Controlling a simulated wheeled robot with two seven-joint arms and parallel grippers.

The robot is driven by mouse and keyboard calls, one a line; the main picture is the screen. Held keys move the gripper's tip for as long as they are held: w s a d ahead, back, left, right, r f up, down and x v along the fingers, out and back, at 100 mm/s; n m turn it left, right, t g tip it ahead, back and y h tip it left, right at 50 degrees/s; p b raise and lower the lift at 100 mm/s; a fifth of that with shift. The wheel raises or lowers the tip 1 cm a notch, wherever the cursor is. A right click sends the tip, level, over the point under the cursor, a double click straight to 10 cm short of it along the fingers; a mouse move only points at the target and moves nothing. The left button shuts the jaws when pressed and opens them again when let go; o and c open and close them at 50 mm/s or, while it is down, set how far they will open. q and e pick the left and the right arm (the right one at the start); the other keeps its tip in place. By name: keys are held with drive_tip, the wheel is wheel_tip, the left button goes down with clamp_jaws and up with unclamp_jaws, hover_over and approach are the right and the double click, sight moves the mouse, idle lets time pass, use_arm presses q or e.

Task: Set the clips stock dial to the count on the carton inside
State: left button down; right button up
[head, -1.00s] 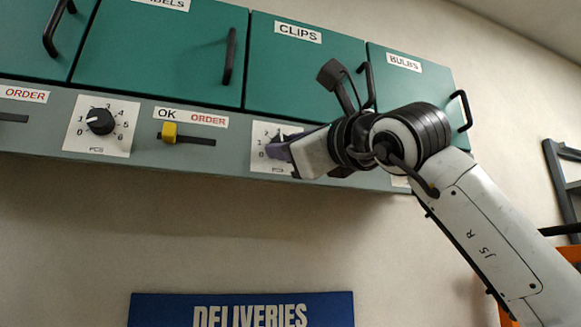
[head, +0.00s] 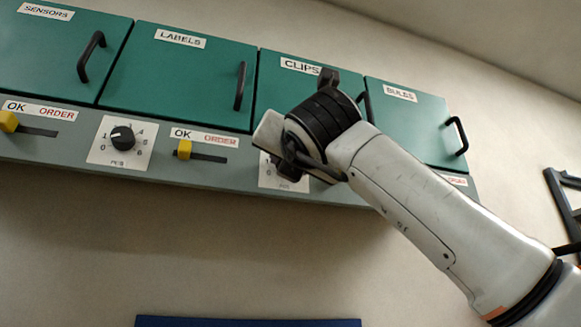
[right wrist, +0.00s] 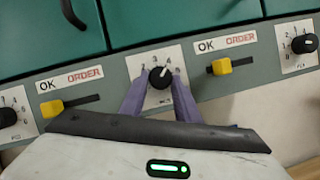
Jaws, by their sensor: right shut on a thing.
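The clips stock dial is a black knob (right wrist: 160,77) on a white numbered plate in the right wrist view. Its white mark points up and slightly right, apparently near 4. The purple fingers of my right gripper (right wrist: 159,82) are shut on the knob, one on each side. In the head view my right wrist hides the knob, and only part of the dial plate (head: 282,183) shows. The green CLIPS door (head: 285,85) above it looks closed, partly behind my wrist. No carton is in view. My left gripper is not in view.
The green LABELS (head: 180,70), SENSORS (head: 60,50) and BULBS (head: 410,125) doors are closed. Beside the clips dial are a labels dial (head: 122,137) and yellow OK/ORDER sliders (head: 184,149), set at OK. A blue sign (head: 248,321) is below; the wall between is bare.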

use_arm(q)
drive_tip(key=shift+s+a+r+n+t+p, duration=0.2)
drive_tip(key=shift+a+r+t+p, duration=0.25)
drive_tip(key=shift+p, duration=0.35)
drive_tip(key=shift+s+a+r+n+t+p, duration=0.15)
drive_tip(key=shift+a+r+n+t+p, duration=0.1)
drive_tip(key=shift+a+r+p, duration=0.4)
use_arm(e)
drive_tip(key=shift+a+r+m+g+h, duration=0.1)
drive_tip(key=shift+m+g+h, duration=0.15)
drive_tip(key=shift+m+h, duration=0.85)
drive_tip(key=shift+a+r+m+g+h, duration=0.15)
drive_tip(key=shift+m+g, duration=0.15)
drive_tip(key=shift+m, duration=1.75)
drive_tip(key=shift+a+f+m+g+h, duration=0.1)
drive_tip(key=shift+m+g+h, duration=0.15)
drive_tip(key=shift+m+h, duration=0.85)
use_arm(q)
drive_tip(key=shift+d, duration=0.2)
use_arm(e)
drive_tip(key=shift+s+m+y, duration=0.1)
drive_tip(key=shift+m+y, duration=0.35)
drive_tip(key=shift+m, duration=0.1)
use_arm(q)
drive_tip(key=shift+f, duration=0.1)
use_arm(e)
drive_tip(key=o, duration=1)
drive_tip(key=shift+o, duration=0.2)
